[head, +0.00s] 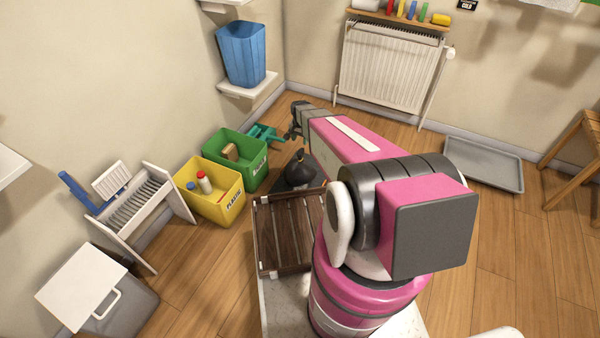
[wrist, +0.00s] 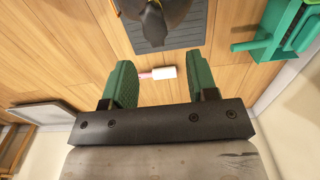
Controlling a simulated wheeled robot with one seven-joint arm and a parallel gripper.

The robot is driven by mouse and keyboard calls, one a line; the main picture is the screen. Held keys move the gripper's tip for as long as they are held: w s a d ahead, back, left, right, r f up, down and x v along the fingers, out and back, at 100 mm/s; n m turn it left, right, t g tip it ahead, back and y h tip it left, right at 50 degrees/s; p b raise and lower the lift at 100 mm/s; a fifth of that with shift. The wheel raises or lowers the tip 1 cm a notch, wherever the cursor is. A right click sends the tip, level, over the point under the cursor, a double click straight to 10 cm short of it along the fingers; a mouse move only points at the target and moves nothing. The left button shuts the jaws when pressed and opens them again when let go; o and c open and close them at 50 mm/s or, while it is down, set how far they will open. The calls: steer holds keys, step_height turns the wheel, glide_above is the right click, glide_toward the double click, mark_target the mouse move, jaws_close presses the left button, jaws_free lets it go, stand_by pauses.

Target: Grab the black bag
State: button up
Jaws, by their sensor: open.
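The black bag (head: 300,171) sits on a dark grey mat on the floor, right of the green bin. In the head view my gripper (head: 297,132) is small, partly hidden by my arm, and above and behind the bag.
A small white roller (wrist: 160,73) lies on the floor near the fingers. The green bin (head: 250,178) and yellow bin (head: 224,217) stand left of the bag. A green dustpan (wrist: 284,30) lies nearby.

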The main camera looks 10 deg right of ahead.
mark_target(301, 151)
step_height(301, 151, down, 5)
steer(key=shift+r, duration=0.15)
steer(key=shift+s+f, duration=0.25)
steer(key=shift+f, duration=1.15)
steer(key=shift+s+f, duration=0.2)
steer(key=shift+f, duration=1.15)
jaws_close()
